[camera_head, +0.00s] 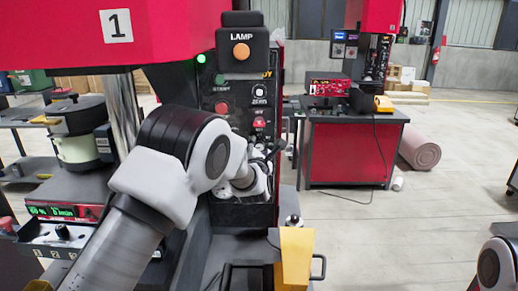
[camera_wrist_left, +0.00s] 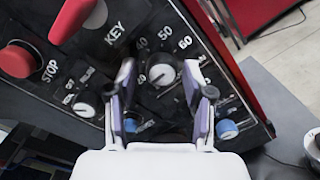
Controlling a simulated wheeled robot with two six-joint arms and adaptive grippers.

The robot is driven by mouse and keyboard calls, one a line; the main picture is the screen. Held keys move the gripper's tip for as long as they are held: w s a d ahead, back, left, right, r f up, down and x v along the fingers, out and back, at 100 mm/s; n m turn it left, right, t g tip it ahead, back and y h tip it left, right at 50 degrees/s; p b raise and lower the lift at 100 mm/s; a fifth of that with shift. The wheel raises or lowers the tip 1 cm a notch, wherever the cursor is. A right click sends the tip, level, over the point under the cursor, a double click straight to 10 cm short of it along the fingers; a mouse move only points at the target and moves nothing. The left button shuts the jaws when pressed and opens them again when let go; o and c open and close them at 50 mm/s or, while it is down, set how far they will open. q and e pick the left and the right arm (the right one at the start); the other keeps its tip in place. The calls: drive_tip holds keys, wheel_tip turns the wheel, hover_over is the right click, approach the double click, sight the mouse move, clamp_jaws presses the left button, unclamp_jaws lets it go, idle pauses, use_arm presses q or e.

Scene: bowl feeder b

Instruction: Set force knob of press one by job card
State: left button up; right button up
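Press one is the red machine (camera_head: 150,35) with the white "1" sign. Its black control panel (camera_head: 222,90) is partly hidden behind my left arm in the head view. In the left wrist view a grey-white knob (camera_wrist_left: 161,74) sits on a printed scale with numbers such as 50, 60 and 80. My left gripper (camera_wrist_left: 160,80) is open, with one finger on either side of this knob and visible gaps beside it. In the head view the left gripper (camera_head: 268,158) is at the lower panel, mostly hidden by its wrist. I cannot make out a job card. My right gripper is out of view.
A red STOP button (camera_wrist_left: 17,60), another white knob (camera_wrist_left: 86,104) and a blue knob (camera_wrist_left: 227,130) are near the fingers. A yellow block (camera_head: 295,258) stands below the panel. A digital display (camera_head: 62,211) is at left. Open floor lies to the right.

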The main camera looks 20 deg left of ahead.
use_arm(q)
drive_tip(key=shift+r, duration=0.1)
clamp_jaws()
drive_tip(key=m+b, duration=0.3)
drive_tip(key=shift+w, duration=0.1)
drive_tip(key=shift+m+b, duration=0.7)
drive_tip(key=shift+m, duration=0.2)
drive_tip(key=m+b, duration=0.1)
drive_tip(key=m, duration=0.1)
drive_tip(key=shift+m, duration=0.3)
drive_tip(key=shift+r+m, duration=0.1)
drive_tip(key=shift+m, duration=0.8)
drive_tip(key=m, duration=0.2)
drive_tip(key=shift+w+m+b, duration=0.1)
drive_tip(key=shift+m+b, duration=0.2)
drive_tip(key=m+p, duration=0.1)
drive_tip(key=m, duration=0.4)
drive_tip(key=shift+m, duration=0.4)
